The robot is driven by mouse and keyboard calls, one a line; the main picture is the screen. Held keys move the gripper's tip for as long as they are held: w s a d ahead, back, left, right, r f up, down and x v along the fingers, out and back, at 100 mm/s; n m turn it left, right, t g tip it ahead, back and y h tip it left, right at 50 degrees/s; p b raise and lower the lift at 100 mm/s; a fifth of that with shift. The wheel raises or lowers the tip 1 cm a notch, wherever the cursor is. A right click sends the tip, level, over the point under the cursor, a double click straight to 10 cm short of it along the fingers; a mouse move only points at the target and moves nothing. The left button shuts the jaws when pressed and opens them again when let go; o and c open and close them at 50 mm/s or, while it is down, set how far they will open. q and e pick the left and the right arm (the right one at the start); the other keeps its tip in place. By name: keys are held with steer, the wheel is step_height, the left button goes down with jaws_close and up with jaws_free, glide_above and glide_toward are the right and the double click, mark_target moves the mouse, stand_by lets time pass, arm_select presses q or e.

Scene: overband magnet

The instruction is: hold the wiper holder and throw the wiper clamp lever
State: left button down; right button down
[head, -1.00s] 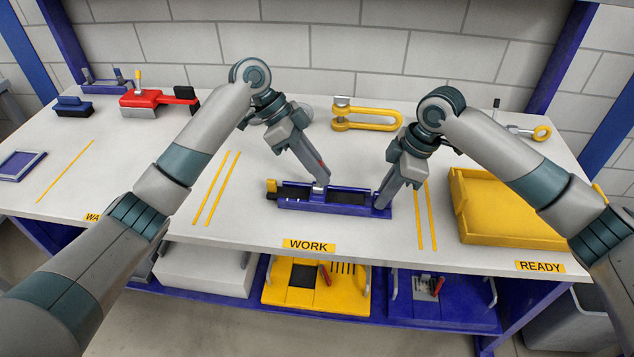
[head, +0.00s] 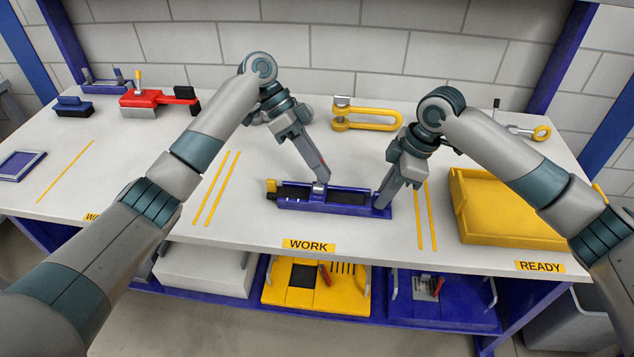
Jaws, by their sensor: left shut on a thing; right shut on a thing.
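The wiper holder (head: 345,211) is a long blue channel with a black strip inside and a yellow block at its left end. It lies flat in the work area. A small silvery clamp part (head: 318,189) sits mid-length on it. My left gripper (head: 321,181) is shut at this clamp, on the wiper clamp lever. The lever is almost wholly hidden by the fingers, with only a trace of red beside them. My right gripper (head: 382,202) is shut on the right end of the wiper holder. Its fingers partly hide that end.
A yellow tray (head: 515,238) stands right of the holder. A yellow shackle (head: 366,119) lies behind. A red clamp tool (head: 158,99), a blue-black block (head: 73,107) and a blue frame (head: 20,166) are at the left. The table in front of the holder is clear.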

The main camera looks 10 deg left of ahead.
arm_select(q)
steer(key=shift+w+f+g, duration=0.1)
steer(key=shift+w+g, duration=0.1)
steer(key=shift+g, duration=0.1)
steer(key=c, duration=1.7)
jaws_free()
steer(key=shift+c, duration=0.2)
steer(key=v, duration=1.2)
steer(key=shift+w, duration=0.15)
step_height(320, 180, up, 8)
steer(key=shift+f, duration=0.1)
